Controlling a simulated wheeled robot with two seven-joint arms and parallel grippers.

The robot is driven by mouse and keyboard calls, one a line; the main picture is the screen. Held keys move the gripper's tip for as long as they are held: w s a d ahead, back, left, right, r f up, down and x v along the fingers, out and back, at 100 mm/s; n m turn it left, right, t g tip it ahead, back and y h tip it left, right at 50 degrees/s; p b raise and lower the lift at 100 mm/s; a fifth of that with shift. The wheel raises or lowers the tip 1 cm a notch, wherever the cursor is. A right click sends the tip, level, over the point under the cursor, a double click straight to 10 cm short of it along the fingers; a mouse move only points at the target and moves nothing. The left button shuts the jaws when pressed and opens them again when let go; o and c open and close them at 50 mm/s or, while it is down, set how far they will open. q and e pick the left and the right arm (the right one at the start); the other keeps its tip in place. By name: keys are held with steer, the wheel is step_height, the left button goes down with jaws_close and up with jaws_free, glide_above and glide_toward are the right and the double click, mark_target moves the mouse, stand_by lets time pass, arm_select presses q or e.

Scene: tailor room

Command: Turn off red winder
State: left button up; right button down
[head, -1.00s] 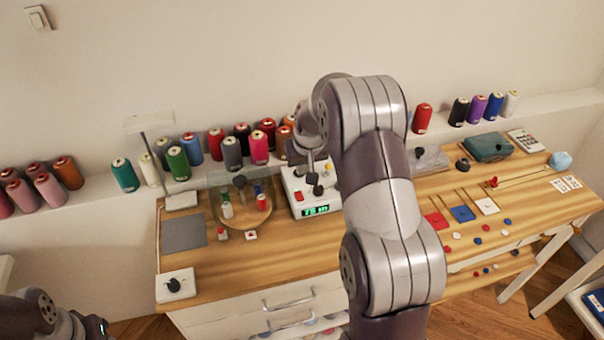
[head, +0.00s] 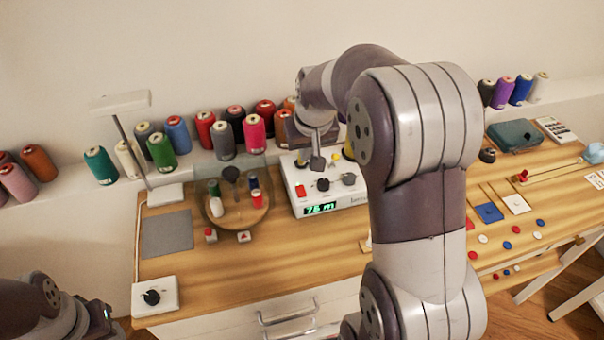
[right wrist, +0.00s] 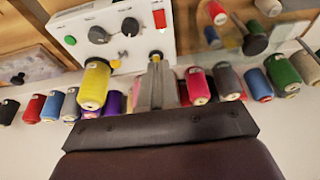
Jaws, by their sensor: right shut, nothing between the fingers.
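A white winder box (head: 340,198) with a lit green display (head: 320,208), a red switch (head: 301,190) and dark knobs stands mid-table in the head view. In the right wrist view the box (right wrist: 95,25) appears turned over, with its red switch (right wrist: 159,19) at the upper middle. Which part the task calls the red winder is unclear. My right gripper (head: 318,163) is shut and empty above the box; in the right wrist view its fingertips (right wrist: 156,62) point toward the red switch. Contact cannot be told.
A round wooden board (head: 238,212) with small spools and a dark post is left of the box. Two small red-button blocks (head: 210,235) (head: 244,236) lie in front. A white knob box (head: 154,297) sits front left. Thread spools line the back ledge (head: 75,200).

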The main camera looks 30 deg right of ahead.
mark_target(300, 186)
steer(key=x, duration=0.4)
steer(key=s+x, duration=0.1)
steer(key=x, duration=0.7)
steer(key=shift+s+a+f, duration=0.1)
steer(key=shift+a+f, duration=0.2)
steer(key=shift+f, duration=0.15)
arm_select(q)
steer(key=shift+s+a+r, duration=0.2)
steer(key=shift+s+a, duration=0.15)
steer(key=shift+s, duration=0.2)
arm_select(e)
steer(key=shift+f, duration=0.3)
